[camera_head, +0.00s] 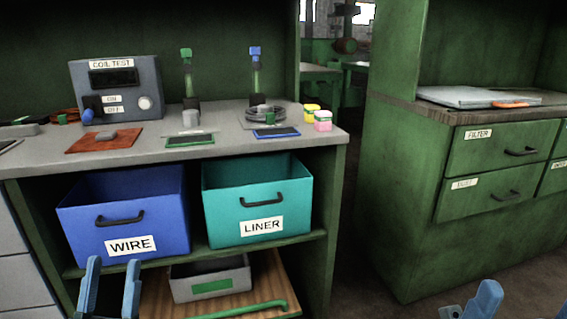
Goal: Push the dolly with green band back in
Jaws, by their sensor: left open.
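The dolly (270,284) is a low wooden board on the floor under the workbench, pulled partly forward from below the shelf. A green band (245,309) runs across its front. A grey bin (209,278) with a green label sits on it. My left gripper (111,283), with two blue fingers, is open and empty at the lower left, in front of the shelf and left of the bin, apart from the dolly's green band. My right gripper (475,304) is only partly in view at the bottom right, far from the dolly; its opening is cut off.
A blue WIRE bin (126,215) and a teal LINER bin (258,196) stand on the shelf (265,250) above the dolly. The bench top (225,123) holds a coil tester and small items. A green drawer cabinet (385,180) stands right, with floor between.

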